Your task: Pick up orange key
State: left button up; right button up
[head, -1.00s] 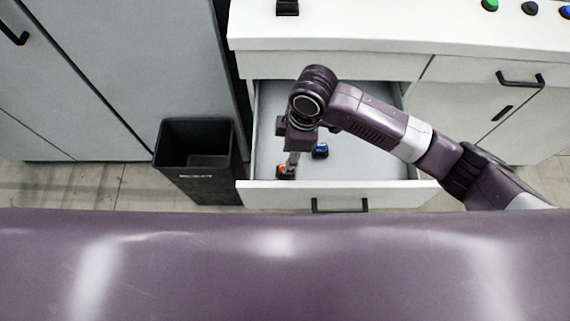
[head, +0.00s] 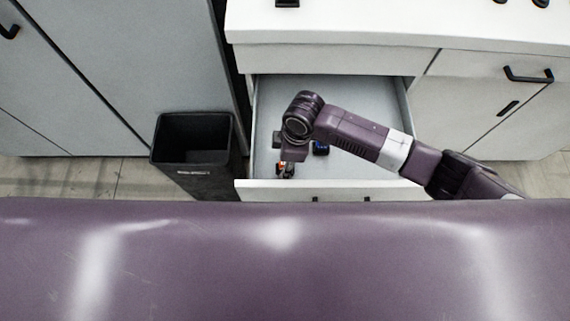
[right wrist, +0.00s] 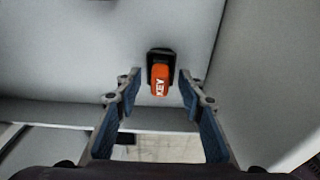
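The orange key (right wrist: 160,78), with white lettering "KEY" and a black part behind it, is in the open drawer (head: 370,165), close to its front wall. It also shows as a small orange patch in the head view (head: 281,167), partly hidden by my right gripper. My right gripper (right wrist: 160,91) is open, with its blue-padded fingers on either side of the key. Gaps show between the key and both fingers in the right wrist view. My left gripper is not in view.
A blue item (head: 320,148) lies in the drawer right of the orange key. A black bin (head: 195,155) stands left of the drawer. The white counter (head: 390,25) overhangs the back of the drawer. The drawer's right part is clear.

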jog(key=shift+c, duration=0.6)
grip_shut()
jog(key=shift+r, duration=0.1)
